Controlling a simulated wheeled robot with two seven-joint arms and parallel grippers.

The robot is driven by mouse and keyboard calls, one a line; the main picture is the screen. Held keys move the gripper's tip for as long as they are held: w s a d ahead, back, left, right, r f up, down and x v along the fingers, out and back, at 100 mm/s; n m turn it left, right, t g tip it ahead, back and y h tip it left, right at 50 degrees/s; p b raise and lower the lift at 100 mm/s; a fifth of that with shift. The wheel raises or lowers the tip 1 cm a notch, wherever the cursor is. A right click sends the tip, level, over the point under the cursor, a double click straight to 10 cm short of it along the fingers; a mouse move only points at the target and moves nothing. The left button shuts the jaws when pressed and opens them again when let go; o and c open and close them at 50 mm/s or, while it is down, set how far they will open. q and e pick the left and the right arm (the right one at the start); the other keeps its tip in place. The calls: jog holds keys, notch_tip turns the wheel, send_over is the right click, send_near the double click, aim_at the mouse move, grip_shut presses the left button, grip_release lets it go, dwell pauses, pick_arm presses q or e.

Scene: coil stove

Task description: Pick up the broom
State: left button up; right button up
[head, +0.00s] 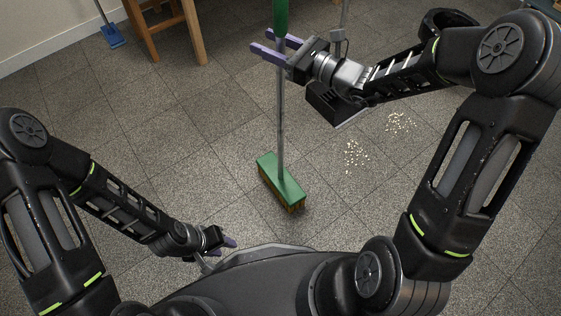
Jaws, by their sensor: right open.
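The broom stands upright on the tiled floor, with a green head (281,182) and brown bristles at the bottom. Its thin grey pole (280,120) rises to a green grip (281,16), which is cut off by the top edge. My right gripper (262,41) is open, its two purple fingers reaching left at the upper part of the pole. The pole appears to pass between the fingers, without a clear grasp. My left gripper (231,242) is low, close to my base and well away from the broom. Its purple fingers show only small, so its opening is unclear.
Two patches of pale crumbs (355,156) lie on the floor right of the broom. A wooden chair or stool (158,38) stands at upper left. A blue dustpan-like item (113,36) leans near the wall. The floor at left centre is clear.

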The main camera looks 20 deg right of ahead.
jog(key=shift+c, duration=0.2)
grip_shut()
dwell(0.3)
